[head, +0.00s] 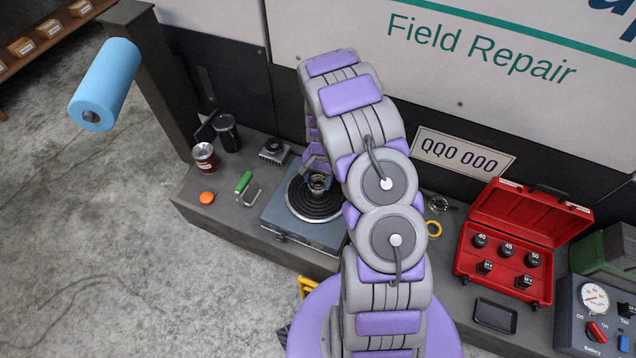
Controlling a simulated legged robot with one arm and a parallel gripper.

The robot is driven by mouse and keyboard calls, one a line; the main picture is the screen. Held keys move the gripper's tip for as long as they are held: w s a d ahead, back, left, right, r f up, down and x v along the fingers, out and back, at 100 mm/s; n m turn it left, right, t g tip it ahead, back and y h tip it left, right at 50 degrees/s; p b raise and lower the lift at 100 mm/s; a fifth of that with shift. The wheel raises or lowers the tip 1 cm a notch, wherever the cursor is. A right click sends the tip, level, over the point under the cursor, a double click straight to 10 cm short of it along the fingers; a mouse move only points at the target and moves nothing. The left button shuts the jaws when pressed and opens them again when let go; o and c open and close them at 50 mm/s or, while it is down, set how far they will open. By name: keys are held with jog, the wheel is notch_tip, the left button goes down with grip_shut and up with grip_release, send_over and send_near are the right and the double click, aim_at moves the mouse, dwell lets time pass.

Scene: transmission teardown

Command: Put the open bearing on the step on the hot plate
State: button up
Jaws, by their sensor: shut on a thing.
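The hot plate (270,222) is a blue-grey box on the bench, left of my arm. Its round black top (313,207) shows concentric rings, and its right side is partly hidden by my arm. My gripper (318,176) points down over the middle of the black top. It is shut on a small metal ring, seemingly the open bearing (318,183). The ring is at or just above the raised centre; I cannot tell if it touches. Another silver ring-shaped part (439,204) lies on the bench right of my arm, with a yellow ring (434,228) below it.
Left of the hot plate are a green-handled tool (245,184), an orange disc (207,197), a red-and-white can (205,157), a dark jar (227,133) and a small grey block (273,151). An open red case (505,260) and a dark tray (495,315) stand right.

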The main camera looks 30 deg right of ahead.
notch_tip(320, 180, down, 3)
jog(key=shift+r, duration=0.3)
jog(key=o, duration=1.2)
jog(key=shift+r, duration=0.1)
